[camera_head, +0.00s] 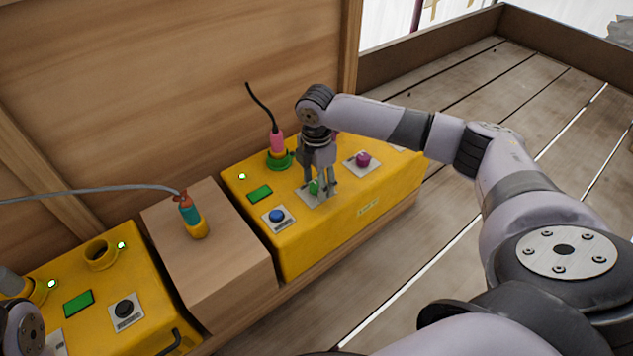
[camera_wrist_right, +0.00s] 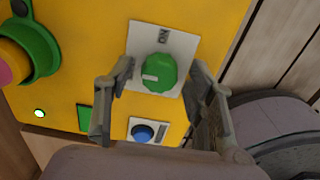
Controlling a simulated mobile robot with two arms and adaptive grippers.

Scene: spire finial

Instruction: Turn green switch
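The green switch (camera_head: 315,187) is a round knob on a white plate on top of the right yellow box (camera_head: 345,215). In the right wrist view the green switch (camera_wrist_right: 158,72) shows a pale mark on its left side, and "ON" is printed on the plate. My right gripper (camera_head: 319,191) points down over the switch. In the right wrist view its fingers (camera_wrist_right: 160,70) are open, one on each side of the knob, with a visible gap on both sides. My left gripper cannot be seen; only part of my left arm shows at the lower left edge.
A blue button (camera_head: 277,215) and a purple knob (camera_head: 362,159) flank the switch. A pink plug (camera_head: 277,142) with a black cable stands in a green ring behind. A wooden block (camera_head: 215,255) and another yellow box (camera_head: 150,310) lie left. A wooden wall (camera_head: 180,80) rises behind.

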